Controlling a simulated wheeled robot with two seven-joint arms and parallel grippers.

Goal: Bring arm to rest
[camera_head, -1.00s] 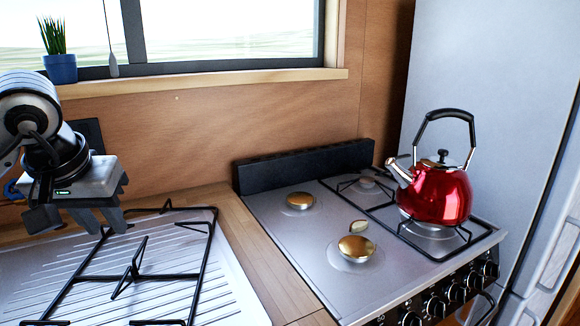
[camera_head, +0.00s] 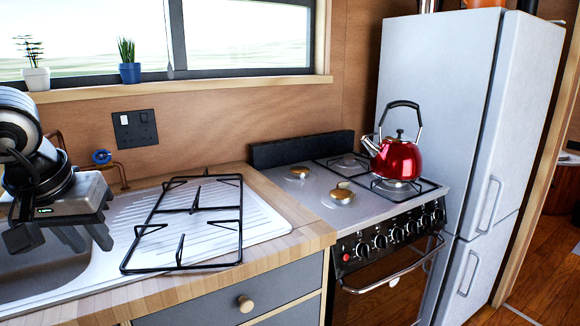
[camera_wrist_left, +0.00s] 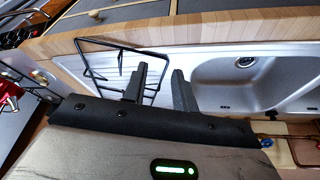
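My left gripper (camera_head: 60,238) hangs at the left side of the head view, above the sink (camera_head: 45,270), with its fingers pointing down. In the left wrist view its two dark fingers (camera_wrist_left: 158,85) stand apart with nothing between them. The black pan-support grate (camera_head: 190,225) lies on the white drainboard and worktop, to the right of the gripper. In the wrist view the grate (camera_wrist_left: 110,62) shows behind and left of the fingers. My right gripper is in neither view.
A red kettle (camera_head: 403,160) stands on the right grate of the stove (camera_head: 315,190). A tall fridge (camera_head: 435,75) is at the right. Two potted plants (camera_head: 130,72) (camera_head: 36,78) stand on the windowsill. A tap (camera_head: 102,157) rises behind the sink. Floor (camera_head: 545,260) is clear at the right.

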